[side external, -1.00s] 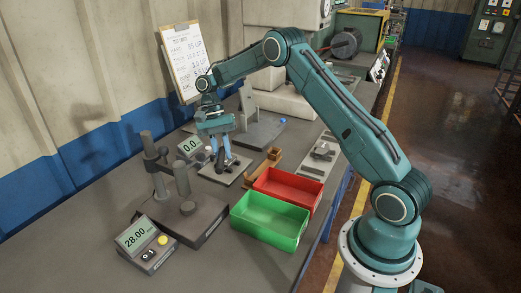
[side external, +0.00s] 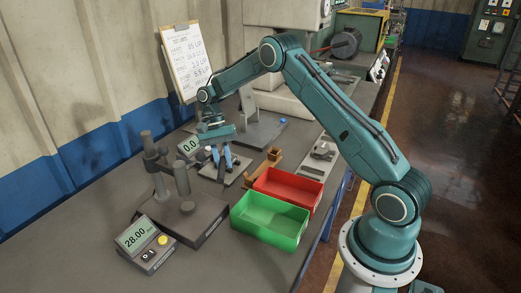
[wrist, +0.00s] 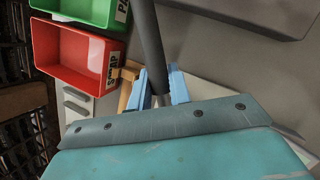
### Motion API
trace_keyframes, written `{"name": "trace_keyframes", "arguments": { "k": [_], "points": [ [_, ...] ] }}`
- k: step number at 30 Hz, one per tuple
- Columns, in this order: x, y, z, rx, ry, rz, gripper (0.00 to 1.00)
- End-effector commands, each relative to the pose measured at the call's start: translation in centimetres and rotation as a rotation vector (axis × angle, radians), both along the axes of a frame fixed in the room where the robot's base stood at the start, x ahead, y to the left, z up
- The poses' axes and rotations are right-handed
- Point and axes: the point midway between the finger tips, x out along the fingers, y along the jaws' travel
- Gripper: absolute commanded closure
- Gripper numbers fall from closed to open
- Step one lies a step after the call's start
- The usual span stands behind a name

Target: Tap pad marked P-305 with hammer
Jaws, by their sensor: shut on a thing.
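My gripper (side external: 223,163) points down just above or at the light plate (side external: 233,178) in the middle of the bench. In the wrist view its blue fingers (wrist: 160,90) are closed around a dark grey rod (wrist: 147,40), which runs up to the top edge of the picture. The rod looks like a handle; its far end is out of view, so I cannot tell for certain that it is the hammer. A small dark part (side external: 322,153) lies on the grey slotted plate at right. No P-305 marking is readable.
A red bin (side external: 290,205) and green bin (side external: 268,242) stand in front of the gripper. A brown wooden stand (side external: 265,164) is behind them. A gauge stand (side external: 182,224) with posts and a display box (side external: 145,244) is at left. A clipboard (side external: 185,60) leans at the wall.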

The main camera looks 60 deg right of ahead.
Motion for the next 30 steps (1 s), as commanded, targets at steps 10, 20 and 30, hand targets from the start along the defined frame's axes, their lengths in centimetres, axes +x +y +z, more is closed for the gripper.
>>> {"name": "trace_keyframes", "arguments": {
  "k": [10,20,30],
  "points": [
    [0.0,0.0,-2.1,0.000,0.000,0.001,1.00],
    [0.0,0.0,0.5,0.000,-0.002,0.001,1.00],
    [0.0,0.0,3.6,0.000,-0.002,0.001,1.00]
  ]
}}
